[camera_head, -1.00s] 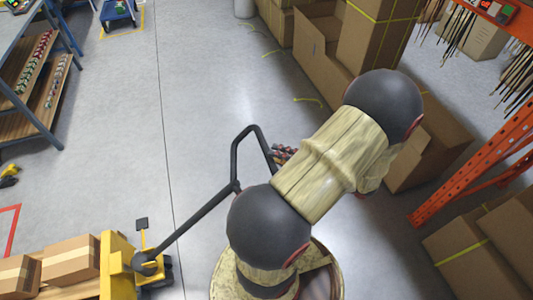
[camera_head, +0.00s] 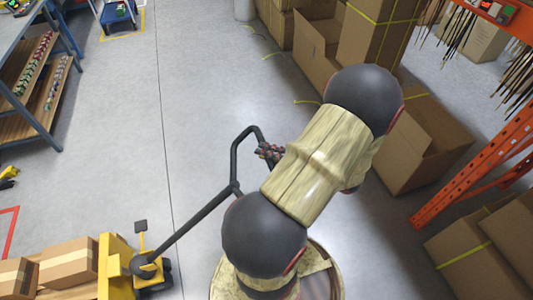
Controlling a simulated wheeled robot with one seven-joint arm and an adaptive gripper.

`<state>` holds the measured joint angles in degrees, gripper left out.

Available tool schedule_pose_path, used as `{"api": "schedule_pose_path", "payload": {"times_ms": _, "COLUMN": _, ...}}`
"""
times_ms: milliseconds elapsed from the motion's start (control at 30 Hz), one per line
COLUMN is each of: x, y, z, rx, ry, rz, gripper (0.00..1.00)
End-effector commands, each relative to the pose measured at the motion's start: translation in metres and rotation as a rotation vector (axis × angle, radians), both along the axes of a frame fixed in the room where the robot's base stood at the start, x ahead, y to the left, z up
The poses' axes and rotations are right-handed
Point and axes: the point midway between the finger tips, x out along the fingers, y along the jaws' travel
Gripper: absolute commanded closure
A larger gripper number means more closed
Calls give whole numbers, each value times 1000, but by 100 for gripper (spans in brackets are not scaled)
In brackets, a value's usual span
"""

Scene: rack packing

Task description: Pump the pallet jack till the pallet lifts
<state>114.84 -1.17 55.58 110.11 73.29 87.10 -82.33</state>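The yellow pallet jack (camera_head: 118,268) stands at the lower left. Its dark handle (camera_head: 196,214) slants up to the right and ends in a loop (camera_head: 236,150). The pallet, at the bottom left, carries cardboard boxes (camera_head: 70,262); its underside is not clear, so I cannot tell its height off the floor. My gripper (camera_head: 269,152) is at the right side of the handle loop, partly hidden by my arm. It seems to touch or overlap the loop's bar. Whether its fingers are closed on the bar is too small to tell.
Cardboard boxes (camera_head: 417,150) stand on the right beside an orange rack (camera_head: 470,170). A shelf unit (camera_head: 35,90) stands at the left, with a blue cart (camera_head: 117,14) behind. Open grey floor (camera_head: 195,90) lies between them. Yellow straps lie near the boxes.

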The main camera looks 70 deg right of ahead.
Motion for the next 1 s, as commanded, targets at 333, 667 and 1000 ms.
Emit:
{"api": "schedule_pose_path", "payload": {"times_ms": 333, "x": 0, "y": 0, "z": 0, "rx": 0, "ry": 0, "rz": 0, "gripper": 97}}
{"api": "schedule_pose_path", "payload": {"times_ms": 667, "x": 0, "y": 0, "z": 0, "rx": 1, "ry": 1, "rz": 0, "gripper": 100}}
{"api": "schedule_pose_path", "payload": {"times_ms": 1000, "x": 0, "y": -1, "z": 2, "rx": 0, "ry": 3, "rz": 1, "gripper": 100}}
